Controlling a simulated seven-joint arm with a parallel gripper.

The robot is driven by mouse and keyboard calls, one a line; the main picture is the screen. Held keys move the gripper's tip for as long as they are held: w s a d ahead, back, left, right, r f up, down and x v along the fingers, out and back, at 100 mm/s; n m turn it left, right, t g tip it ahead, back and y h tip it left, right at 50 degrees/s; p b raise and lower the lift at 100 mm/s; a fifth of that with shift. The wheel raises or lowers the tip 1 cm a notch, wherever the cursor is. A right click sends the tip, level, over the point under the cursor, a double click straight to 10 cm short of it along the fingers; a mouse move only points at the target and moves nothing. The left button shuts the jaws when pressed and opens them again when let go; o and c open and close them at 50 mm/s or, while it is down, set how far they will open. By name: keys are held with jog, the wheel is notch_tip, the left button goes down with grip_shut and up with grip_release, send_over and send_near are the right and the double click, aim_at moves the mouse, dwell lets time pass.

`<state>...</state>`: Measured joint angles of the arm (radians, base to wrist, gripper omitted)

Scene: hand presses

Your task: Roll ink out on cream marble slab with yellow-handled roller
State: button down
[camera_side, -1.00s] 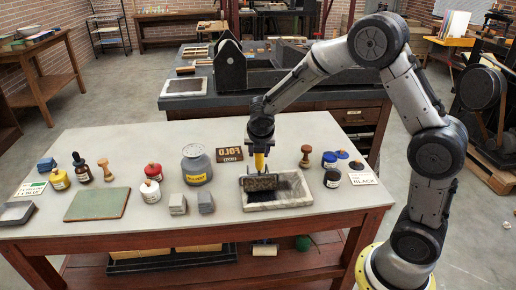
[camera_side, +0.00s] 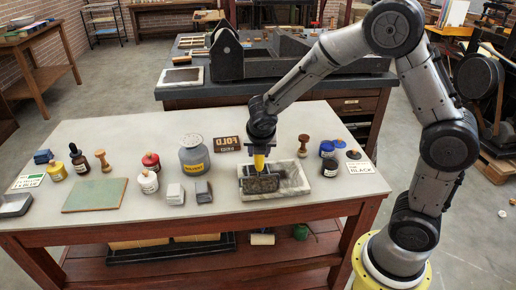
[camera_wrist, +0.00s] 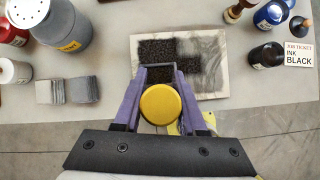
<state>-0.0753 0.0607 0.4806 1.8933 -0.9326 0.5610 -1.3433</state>
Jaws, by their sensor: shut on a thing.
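My gripper (camera_side: 260,150) is shut on the yellow-handled roller, holding it handle up over the cream marble slab (camera_side: 303,182). The yellow handle (camera_side: 259,162) sits between the fingers, and its round end (camera_wrist: 160,104) faces the wrist camera. The dark, textured drum (camera_side: 262,184) is low at the slab, left of its middle. Whether it touches the surface is hard to tell. In the wrist view, the slab (camera_wrist: 224,60) carries black ink (camera_wrist: 157,49) in blocky patches beyond the roller and a thin grey smear (camera_wrist: 207,44) to the right.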

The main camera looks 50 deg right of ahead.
jog(key=shift+r, duration=0.2)
jog(key=shift+r, duration=1.9)
